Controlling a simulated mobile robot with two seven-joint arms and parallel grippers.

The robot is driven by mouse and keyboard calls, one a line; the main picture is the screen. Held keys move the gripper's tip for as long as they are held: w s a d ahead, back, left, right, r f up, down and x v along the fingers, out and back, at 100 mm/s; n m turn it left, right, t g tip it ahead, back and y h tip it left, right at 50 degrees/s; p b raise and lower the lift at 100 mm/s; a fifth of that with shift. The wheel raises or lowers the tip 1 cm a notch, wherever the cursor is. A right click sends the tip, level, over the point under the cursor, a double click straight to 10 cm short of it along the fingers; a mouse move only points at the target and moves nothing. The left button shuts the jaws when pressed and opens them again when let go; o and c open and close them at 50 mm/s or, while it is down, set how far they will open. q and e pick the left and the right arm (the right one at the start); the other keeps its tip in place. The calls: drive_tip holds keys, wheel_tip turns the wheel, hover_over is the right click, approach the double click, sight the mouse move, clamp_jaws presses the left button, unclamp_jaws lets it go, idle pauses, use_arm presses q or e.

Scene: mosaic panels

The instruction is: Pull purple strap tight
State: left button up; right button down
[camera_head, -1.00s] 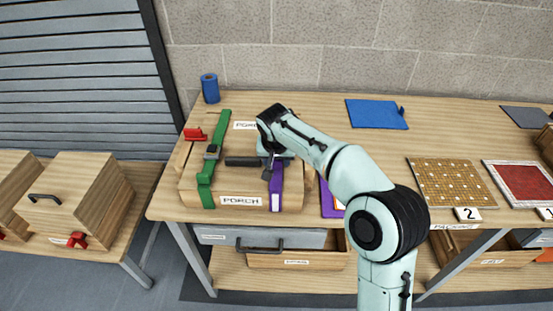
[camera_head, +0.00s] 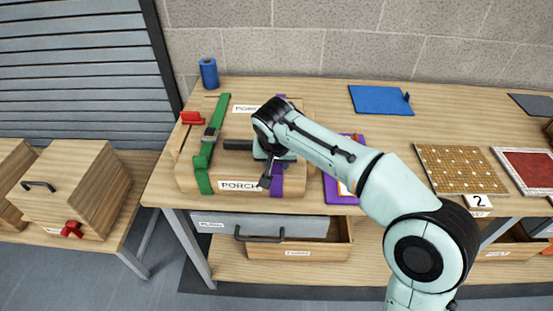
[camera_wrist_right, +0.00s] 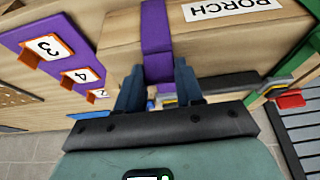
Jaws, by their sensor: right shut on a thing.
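The purple strap (camera_head: 277,183) runs over the right part of a wooden crate (camera_head: 222,172) labelled PORCH and down its front face. It also shows in the right wrist view (camera_wrist_right: 156,35). My right gripper (camera_head: 268,176) is at the strap on the crate's front upper edge. In the right wrist view its two fingers (camera_wrist_right: 160,88) stand on either side of purple strap, shut on it. The wrist hides much of the strap's top run and the buckle area. My left gripper is not in view.
A green strap (camera_head: 203,163) crosses the crate's left part. A red clamp-like piece (camera_head: 192,118) and a blue roll (camera_head: 209,73) stand near it. A purple panel (camera_head: 331,187) lies right of the crate. A blue mat (camera_head: 378,99) lies behind, with bare tabletop around it.

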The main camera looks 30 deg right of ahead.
drive_tip(key=c, duration=0.7)
unclamp_jaws()
drive_tip(key=shift+s+a, duration=0.15)
drive_tip(key=shift+s, duration=0.1)
drive_tip(key=shift+r, duration=0.2)
drive_tip(key=p+v, duration=0.2)
drive_tip(key=v, duration=1.1)
